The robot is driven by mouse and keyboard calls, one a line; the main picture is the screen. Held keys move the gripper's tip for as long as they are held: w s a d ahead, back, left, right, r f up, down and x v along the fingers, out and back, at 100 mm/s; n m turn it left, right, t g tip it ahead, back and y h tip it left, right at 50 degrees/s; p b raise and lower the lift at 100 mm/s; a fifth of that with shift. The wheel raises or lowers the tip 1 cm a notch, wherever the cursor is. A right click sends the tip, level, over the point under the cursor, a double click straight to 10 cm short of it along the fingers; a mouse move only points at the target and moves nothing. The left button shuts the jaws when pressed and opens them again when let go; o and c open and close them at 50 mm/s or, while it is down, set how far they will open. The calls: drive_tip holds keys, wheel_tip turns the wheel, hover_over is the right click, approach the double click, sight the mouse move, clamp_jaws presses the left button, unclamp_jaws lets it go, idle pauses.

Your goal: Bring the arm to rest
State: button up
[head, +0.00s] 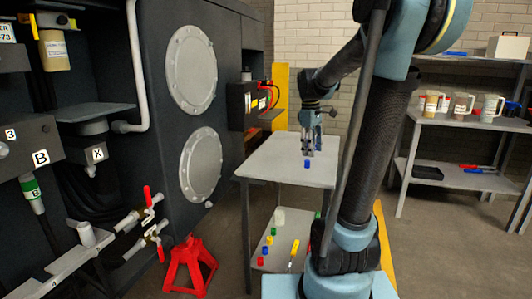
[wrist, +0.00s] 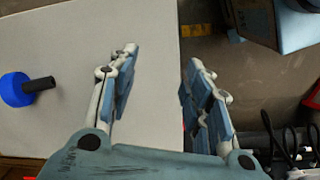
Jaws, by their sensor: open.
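My gripper (head: 309,153) hangs above the grey table in the head view, with its fingers pointing down. In the wrist view my gripper (wrist: 158,70) has its two fingers spread wide apart with nothing between them. The grey table (head: 265,160) fills the left side of the wrist view, and its edge runs between the fingers. A small blue cap (head: 307,164) with a dark stem stands on the table just in front of the gripper. The blue cap also shows at the left of the wrist view (wrist: 16,89), apart from the fingers.
The dark chassis (head: 138,100) with round hatches rises on the left, with a red jack stand (head: 188,265) at its foot. The table's lower shelf (head: 290,232) holds several small coloured parts. A shelf rack (head: 470,181) with jugs stands on the right. The tabletop is mostly clear.

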drive_tip(key=s+f+m, duration=0.3)
drive_tip(key=s+f, duration=0.2)
drive_tip(key=s, duration=0.3)
drive_tip(key=s+f+m+t, duration=0.1)
drive_tip(key=s+f+m, duration=0.2)
drive_tip(key=s+f, duration=0.2)
drive_tip(key=s+f+m+t+y, duration=0.1)
drive_tip(key=s+f+m, duration=0.3)
drive_tip(key=s, duration=0.7)
drive_tip(key=shift+d+f, duration=0.4)
drive_tip(key=shift+f, duration=0.35)
drive_tip(key=shift+w+f, duration=0.2)
drive_tip(key=shift+w, duration=0.2)
